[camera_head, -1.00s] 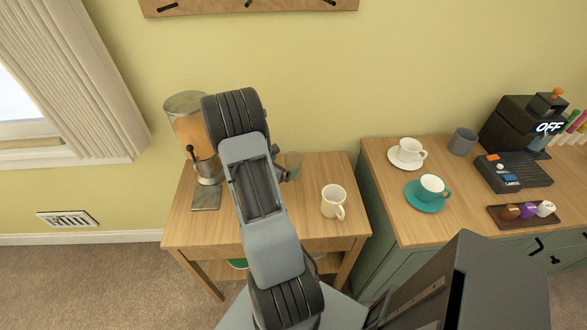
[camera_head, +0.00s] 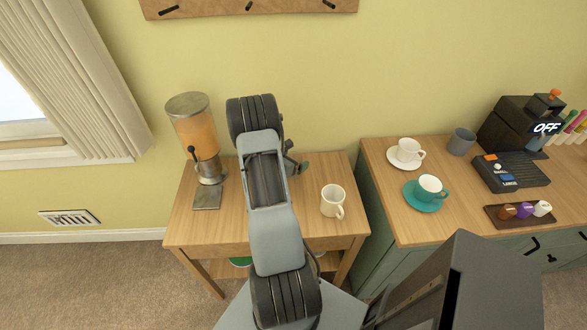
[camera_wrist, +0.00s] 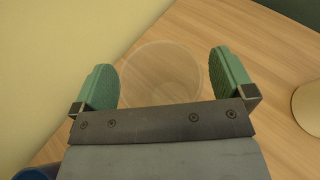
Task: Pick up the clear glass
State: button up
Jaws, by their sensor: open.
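The clear glass (camera_wrist: 162,72) stands on the small wooden table in the wrist view, its round rim between the two green finger pads. In the head view my gripper (camera_head: 298,168) is partly hidden behind my arm, over the back of the table. The glass cannot be made out clearly there, as the arm and finger cover that spot.
A cream mug (camera_head: 332,201) stands on the small table (camera_head: 320,238) right of my arm; its edge shows in the wrist view (camera_wrist: 308,112). A juice dispenser (camera_head: 197,135) stands at the left. The wall is close behind. A cabinet (camera_head: 390,220) with cups is at the right.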

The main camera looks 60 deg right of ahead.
jog(key=shift+c, duration=0.5)
jog(key=c, duration=1)
jog(key=shift+r, duration=0.1)
